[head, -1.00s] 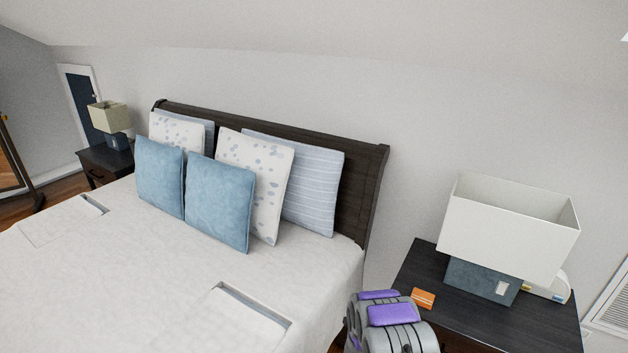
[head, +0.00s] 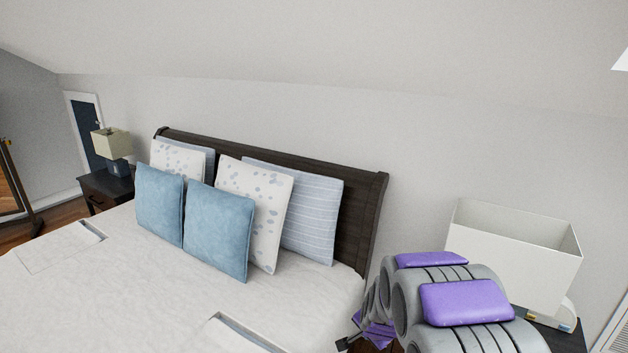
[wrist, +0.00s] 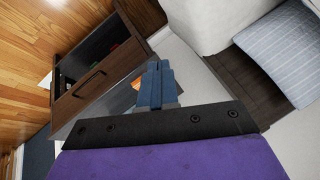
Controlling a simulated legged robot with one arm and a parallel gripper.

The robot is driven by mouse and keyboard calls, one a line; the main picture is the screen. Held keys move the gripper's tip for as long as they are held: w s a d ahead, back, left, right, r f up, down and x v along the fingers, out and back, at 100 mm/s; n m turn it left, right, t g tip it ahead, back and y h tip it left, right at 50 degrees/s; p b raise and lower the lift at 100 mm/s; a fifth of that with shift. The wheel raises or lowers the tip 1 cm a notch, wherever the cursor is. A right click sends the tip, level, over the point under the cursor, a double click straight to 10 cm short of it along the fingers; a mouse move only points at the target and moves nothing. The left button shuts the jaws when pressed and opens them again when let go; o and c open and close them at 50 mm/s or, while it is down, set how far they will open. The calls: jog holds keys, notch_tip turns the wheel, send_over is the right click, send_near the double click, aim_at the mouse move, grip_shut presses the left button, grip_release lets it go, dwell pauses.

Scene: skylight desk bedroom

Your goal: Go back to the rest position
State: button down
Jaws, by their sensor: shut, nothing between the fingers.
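My gripper (wrist: 159,68) shows in the wrist view as two blue-grey fingers pressed together with nothing between them. In the head view my arm with its purple pads rises at the lower right, in front of the right nightstand (head: 566,341). A small dark piece at the arm's lower left may be part of the gripper, but I cannot tell. In the wrist view the dark wooden nightstand (wrist: 112,82) lies beyond the fingers, its drawer apparently open. An orange item (wrist: 137,84) on it is partly hidden by the fingers.
The bed (head: 120,290), with several pillows and a dark headboard (head: 358,225), fills the left and middle. A white-shaded lamp (head: 500,255) stands behind my arm. Another nightstand (head: 92,188) with a lamp (head: 112,143) is at the far left. Wooden floor (wrist: 30,45) is clear beside the drawer.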

jog(key=s+r+n+g, duration=0.2)
jog(key=s+r+n, duration=0.1)
jog(key=s, duration=1)
jog(key=s+r+n+g, duration=0.3)
jog(key=s+r, duration=0.3)
jog(key=s, duration=0.8)
jog(key=s+r+n+g, duration=0.2)
jog(key=s+r+n, duration=0.2)
jog(key=s, duration=1)
jog(key=shift+d+r+g, duration=0.2)
jog(key=shift+r+g, duration=0.1)
jog(key=shift+r, duration=0.4)
